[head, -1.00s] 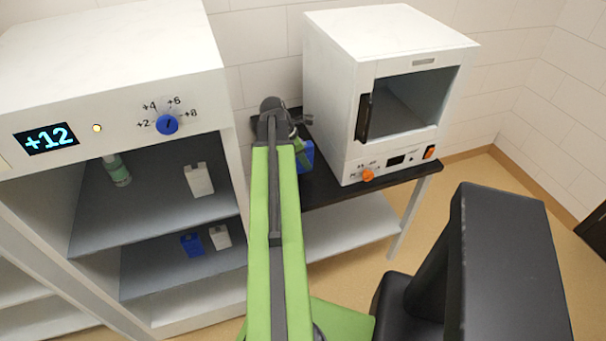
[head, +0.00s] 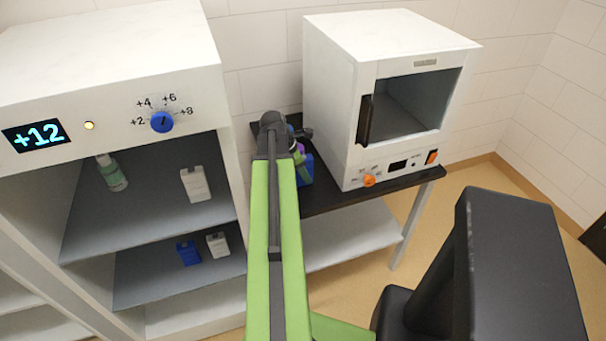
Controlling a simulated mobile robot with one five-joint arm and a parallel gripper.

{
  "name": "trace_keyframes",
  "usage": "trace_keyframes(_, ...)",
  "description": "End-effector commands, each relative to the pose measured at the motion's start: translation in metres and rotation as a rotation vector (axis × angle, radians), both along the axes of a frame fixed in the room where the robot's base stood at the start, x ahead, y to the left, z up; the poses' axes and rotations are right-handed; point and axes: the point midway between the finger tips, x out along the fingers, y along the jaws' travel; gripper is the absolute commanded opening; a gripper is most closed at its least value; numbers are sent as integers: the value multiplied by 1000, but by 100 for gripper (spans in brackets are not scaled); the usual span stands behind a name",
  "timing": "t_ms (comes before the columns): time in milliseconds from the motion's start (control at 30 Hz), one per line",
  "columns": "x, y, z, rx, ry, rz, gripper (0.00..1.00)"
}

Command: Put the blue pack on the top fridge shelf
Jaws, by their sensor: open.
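The fridge (head: 150,70) is the open white cabinet at left. A small blue pack (head: 188,253) stands on the lower shelf. Another blue pack (head: 306,172) is on the black table right of the fridge, partly hidden by my arm, with a small purple part near its top. My gripper (head: 303,137) is open, just above this table pack; whether it touches is hidden.
A small white pack (head: 217,244) stands beside the lower-shelf blue pack. A white oven (head: 345,90) with an open front sits on the black table (head: 370,193), close right of my gripper. The fridge's right side wall (head: 233,170) stands between shelves and gripper.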

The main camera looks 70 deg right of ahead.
Motion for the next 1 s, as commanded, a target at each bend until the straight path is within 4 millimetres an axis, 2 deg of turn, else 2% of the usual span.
trace_keyframes(167, 1, 1, 12, 0, 0, 0, 42)
trace_keyframes(267, 5, 5, 27, 0, 0, 1, 42)
trace_keyframes(633, 29, 24, 105, -1, -1, 0, 42)
trace_keyframes(733, 33, 27, 115, 0, 0, 0, 42)
trace_keyframes(900, 35, 29, 115, -1, 0, -2, 42)
trace_keyframes(1000, 34, 15, 119, -54, -5, -15, 42)
